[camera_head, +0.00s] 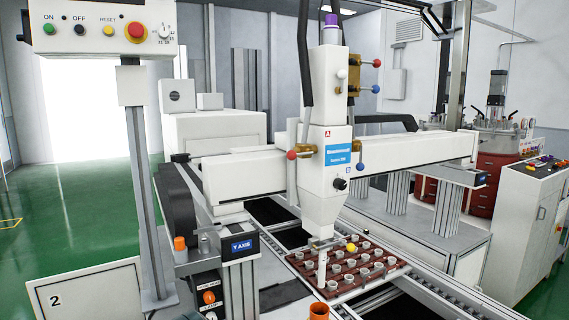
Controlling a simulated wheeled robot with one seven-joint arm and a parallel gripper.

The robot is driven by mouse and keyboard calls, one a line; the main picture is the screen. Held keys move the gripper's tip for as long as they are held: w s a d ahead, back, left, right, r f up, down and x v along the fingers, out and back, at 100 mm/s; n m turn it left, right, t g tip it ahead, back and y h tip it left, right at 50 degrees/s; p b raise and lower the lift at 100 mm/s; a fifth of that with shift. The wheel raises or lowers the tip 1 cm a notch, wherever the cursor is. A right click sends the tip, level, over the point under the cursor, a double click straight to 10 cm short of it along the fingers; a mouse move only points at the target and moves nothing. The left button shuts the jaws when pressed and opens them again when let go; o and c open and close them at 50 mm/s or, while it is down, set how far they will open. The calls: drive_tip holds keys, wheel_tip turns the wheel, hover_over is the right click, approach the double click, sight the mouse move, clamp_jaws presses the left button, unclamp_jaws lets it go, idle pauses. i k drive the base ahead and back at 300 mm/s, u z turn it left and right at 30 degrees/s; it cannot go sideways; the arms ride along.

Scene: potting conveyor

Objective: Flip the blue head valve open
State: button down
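The white dispensing head (329,120) stands upright over the conveyor in the middle of the view. On its right side, a brass valve (361,147) has a short lever ending in a blue ball (361,167), which hangs below the valve. Higher up, a brass block (354,76) bears another blue-ended lever (375,89) pointing right, below a red-ended one (376,62). Which blue lever is the head valve, and whether either is open, I cannot tell. A red-ended lever (292,155) is on the head's left side. My gripper is not in view.
A brown tray (345,287) with several small pots lies under the nozzle. A white gantry beam (416,153) crosses behind the head. A control box (104,27) on a post stands front left. Green floor is open at far left. A white cabinet (526,215) stands right.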

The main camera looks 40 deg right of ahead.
sight(360, 166)
drive_tip(key=k, duration=0.6)
drive_tip(key=z, duration=0.7)
drive_tip(key=i, duration=0.5)
